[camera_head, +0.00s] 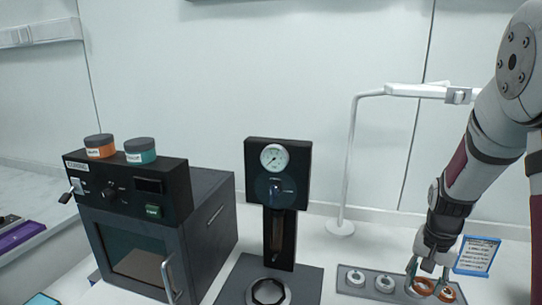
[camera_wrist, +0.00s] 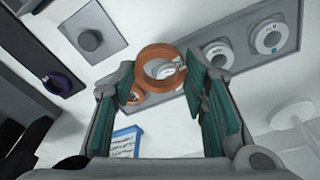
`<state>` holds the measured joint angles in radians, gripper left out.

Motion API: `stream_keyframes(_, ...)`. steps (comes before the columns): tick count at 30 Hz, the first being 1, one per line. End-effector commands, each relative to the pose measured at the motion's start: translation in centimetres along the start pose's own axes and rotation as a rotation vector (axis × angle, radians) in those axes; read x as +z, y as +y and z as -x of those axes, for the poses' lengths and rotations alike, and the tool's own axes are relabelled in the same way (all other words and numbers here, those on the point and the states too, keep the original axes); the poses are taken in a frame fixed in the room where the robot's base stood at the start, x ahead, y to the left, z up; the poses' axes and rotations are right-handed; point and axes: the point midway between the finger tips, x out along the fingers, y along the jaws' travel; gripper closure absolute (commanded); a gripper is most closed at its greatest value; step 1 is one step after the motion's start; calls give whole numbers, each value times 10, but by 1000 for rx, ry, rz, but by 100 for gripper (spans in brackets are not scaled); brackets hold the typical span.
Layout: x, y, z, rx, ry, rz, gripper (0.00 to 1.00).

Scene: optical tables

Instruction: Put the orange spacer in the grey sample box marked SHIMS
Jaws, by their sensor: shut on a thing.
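My gripper (camera_wrist: 160,82) is shut on an orange spacer (camera_wrist: 158,50), a flat ring held between its two green-padded fingers. In the head view my gripper (camera_head: 433,280) is at the lower right, low over a grey tray (camera_head: 372,268). More orange shows beyond the left finger in the wrist view, apparently another orange ring (camera_wrist: 134,97) on the tray. I cannot tell whether the held spacer touches the tray. I cannot make out a grey sample box marked SHIMS in either view.
Two white labelled rings (camera_head: 355,278) (camera_head: 385,283) sit on the tray. A blue-framed sign (camera_head: 477,255) stands close to my gripper. A white lamp stand (camera_head: 341,228), a black gauge press (camera_head: 277,200) and an oven (camera_head: 150,235) carrying two jars (camera_head: 100,147) (camera_head: 140,151) stand further left.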

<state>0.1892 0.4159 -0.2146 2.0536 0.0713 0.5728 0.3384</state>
Motion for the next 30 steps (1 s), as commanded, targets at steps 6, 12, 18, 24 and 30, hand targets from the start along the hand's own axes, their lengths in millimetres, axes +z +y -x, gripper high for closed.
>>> stream_keyframes(6, 18, -30, -12, -13, -1, 152, 87)
stream_keyframes(12, 49, -71, -26, -37, -3, 366, 87)
stream_keyframes(18, 94, -118, -41, -72, -2, 632, 87)
stream_keyframes(24, 116, -138, -47, -93, 2, 762, 87)
stream_keyframes(30, 119, -140, -47, -95, 3, 776, 87)
